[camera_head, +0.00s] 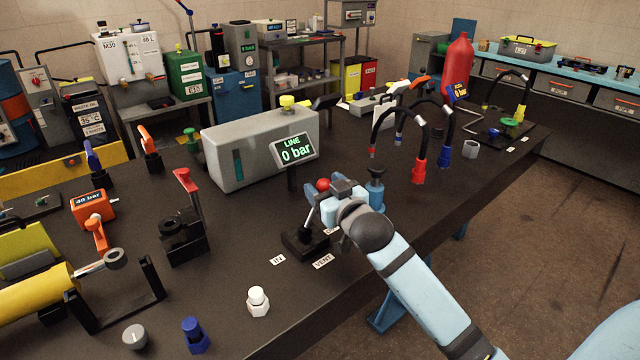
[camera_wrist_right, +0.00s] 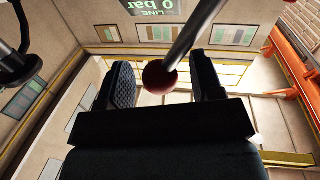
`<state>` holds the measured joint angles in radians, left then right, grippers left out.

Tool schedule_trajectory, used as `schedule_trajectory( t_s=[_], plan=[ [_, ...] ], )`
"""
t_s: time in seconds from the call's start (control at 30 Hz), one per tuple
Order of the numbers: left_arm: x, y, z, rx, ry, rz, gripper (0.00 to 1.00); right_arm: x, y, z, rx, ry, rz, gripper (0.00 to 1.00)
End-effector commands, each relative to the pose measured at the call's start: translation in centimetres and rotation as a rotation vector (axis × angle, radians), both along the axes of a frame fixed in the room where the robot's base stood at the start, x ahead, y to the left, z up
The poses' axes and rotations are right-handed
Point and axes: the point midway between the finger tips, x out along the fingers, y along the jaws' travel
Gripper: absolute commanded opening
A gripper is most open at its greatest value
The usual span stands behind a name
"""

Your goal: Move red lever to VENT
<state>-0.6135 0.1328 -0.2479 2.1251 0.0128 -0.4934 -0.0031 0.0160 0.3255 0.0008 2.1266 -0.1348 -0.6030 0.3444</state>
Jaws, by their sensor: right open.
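The red lever has a red ball knob (camera_head: 323,185) on a metal rod that rises from a black base (camera_head: 298,246) near the table's front edge. The rod leans to the right in the head view. A VENT label (camera_head: 323,261) and an IN label (camera_head: 278,260) lie beside the base; another label is mostly hidden by my gripper. My right gripper (camera_head: 333,196) is open at the knob. In the right wrist view the red knob (camera_wrist_right: 160,77) and its rod show between the two spread fingers; contact cannot be told. My left gripper is out of view.
A grey box (camera_head: 262,150) and a LINE display (camera_head: 295,150) reading 0 bar stand behind the lever. A blue fitting (camera_head: 375,190) is close behind my gripper. Hoses with red and blue ends (camera_head: 419,170) stand farther right. A white fitting (camera_head: 258,302) stands nearer the front.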

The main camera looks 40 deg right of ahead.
Motion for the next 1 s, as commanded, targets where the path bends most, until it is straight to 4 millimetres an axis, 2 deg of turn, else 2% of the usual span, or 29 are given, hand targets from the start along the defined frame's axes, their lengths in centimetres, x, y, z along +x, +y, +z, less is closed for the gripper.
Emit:
schedule_trajectory(
  t_s=[0.1,0.2,0.5,0.57,0.77,0.8,1.0],
  plan=[
    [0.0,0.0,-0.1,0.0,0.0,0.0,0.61,1.4,-0.1,0.0,0.0,-0.001,0.0,0.61],
    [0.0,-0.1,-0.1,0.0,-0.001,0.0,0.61,2.0,-0.2,0.0,0.0,0.0,0.0,0.61],
    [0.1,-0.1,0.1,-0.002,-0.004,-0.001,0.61,2.2,-0.2,0.0,0.0,0.0,0.001,0.61],
    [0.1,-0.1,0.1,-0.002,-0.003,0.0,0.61,2.2,-0.2,0.0,0.0,0.0,0.001,0.49],
    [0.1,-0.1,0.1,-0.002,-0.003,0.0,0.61,2.2,-0.2,0.0,-0.001,0.001,0.0,0.03],
    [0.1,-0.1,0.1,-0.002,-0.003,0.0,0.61,2.2,-0.2,-0.1,-0.001,0.001,0.0,0.0],
    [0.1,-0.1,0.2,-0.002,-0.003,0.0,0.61,2.2,-0.2,-0.1,-0.005,0.002,-0.001,0.0]
  ],
)
